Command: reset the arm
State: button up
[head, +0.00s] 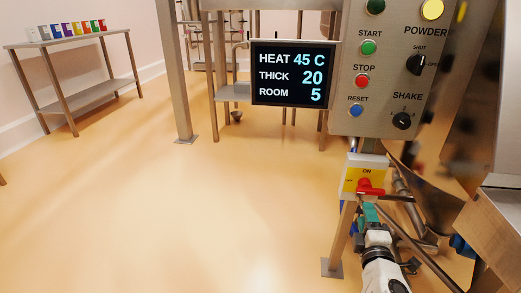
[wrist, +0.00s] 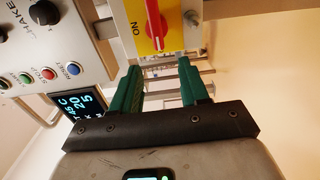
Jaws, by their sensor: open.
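My gripper (head: 370,211) is in the lower right of the head view, just below the red switch handle (head: 369,188) on a yellow plate. In the wrist view its two green fingers (wrist: 160,72) stand wide apart with nothing between them. The red handle also shows there (wrist: 155,22), ahead of the fingertips and apart from them. The yellow plate (head: 352,178) carries an ON mark at its top. My white arm comes up from the bottom edge below the gripper.
A steel control panel (head: 388,125) with knobs and buttons is above the switch. A black display (head: 293,73) reads HEAT 45 C, THICK 20, ROOM 5. Steel pipework and hopper surfaces crowd the right. A side table (head: 78,46) holds several coloured containers. The floor at left is clear.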

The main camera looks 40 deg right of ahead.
jog(key=s+a+f+m+g+y, duration=0.2)
jog(key=a+f+m+g+y, duration=0.15)
jog(key=a+f, duration=0.2)
jog(key=s+a+f+m+g+y, duration=0.2)
jog(key=s+a+f+m+g, duration=0.15)
jog(key=f+m, duration=0.2)
jog(key=s+a+f+g+y, duration=0.2)
jog(key=s+a+f+y, duration=0.15)
jog(key=a, duration=0.45)
jog(key=s+a+f+g+y, duration=0.1)
jog(key=s+a+f+y, duration=0.2)
jog(key=a, duration=0.5)
notch_tip(320, 180, up, 37)
jog(key=a+y+p, duration=0.1)
jog(key=p, duration=3.5)
jog(key=shift+g+p, duration=0.35)
jog(key=shift+g, duration=0.05)
